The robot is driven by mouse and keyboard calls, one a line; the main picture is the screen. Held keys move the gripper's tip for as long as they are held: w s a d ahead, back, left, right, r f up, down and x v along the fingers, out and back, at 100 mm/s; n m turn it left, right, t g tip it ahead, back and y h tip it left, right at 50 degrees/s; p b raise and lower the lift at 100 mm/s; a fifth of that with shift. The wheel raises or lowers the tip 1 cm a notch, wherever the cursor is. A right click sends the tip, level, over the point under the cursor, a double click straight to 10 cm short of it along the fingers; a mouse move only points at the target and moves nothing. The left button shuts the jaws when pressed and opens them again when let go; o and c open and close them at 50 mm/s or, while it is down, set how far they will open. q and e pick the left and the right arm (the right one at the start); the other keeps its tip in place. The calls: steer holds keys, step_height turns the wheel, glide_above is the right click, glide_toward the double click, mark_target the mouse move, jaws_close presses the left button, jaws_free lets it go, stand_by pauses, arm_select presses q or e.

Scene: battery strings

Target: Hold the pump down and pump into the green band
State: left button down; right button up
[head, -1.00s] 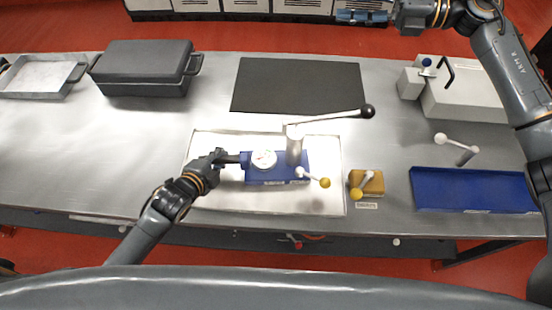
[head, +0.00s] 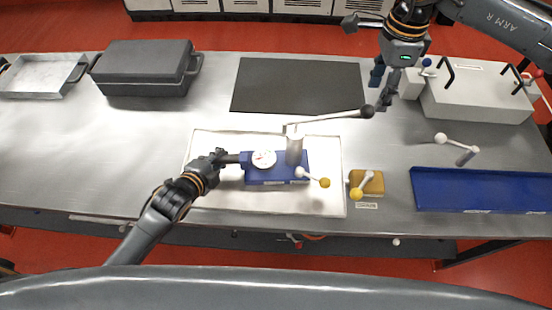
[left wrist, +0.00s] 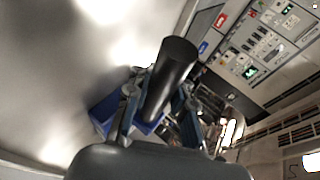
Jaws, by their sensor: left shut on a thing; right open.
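The blue pump (head: 278,172) sits on a white tray (head: 225,203) and has a round white gauge (head: 264,159) on top. The gauge's needle and green band are too small to read. A lever with a black knob (head: 367,111) reaches right from the pump's post (head: 294,150). My left gripper (head: 222,160) is shut on the dark bar (left wrist: 172,75) at the pump's left end. My right gripper (head: 383,88) is open, above and behind the black knob and apart from it. A small valve arm with a yellow knob (head: 325,183) is at the pump's front right.
A yellow block (head: 373,186) with its own knobbed lever stands right of the tray. A blue tray (head: 475,192) and a white box (head: 470,95) are further right. A black mat (head: 300,85) lies behind; a dark lidded pot (head: 145,68) stands back left.

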mark_target(371, 109)
steer(key=shift+f, duration=3.45)
jaws_close()
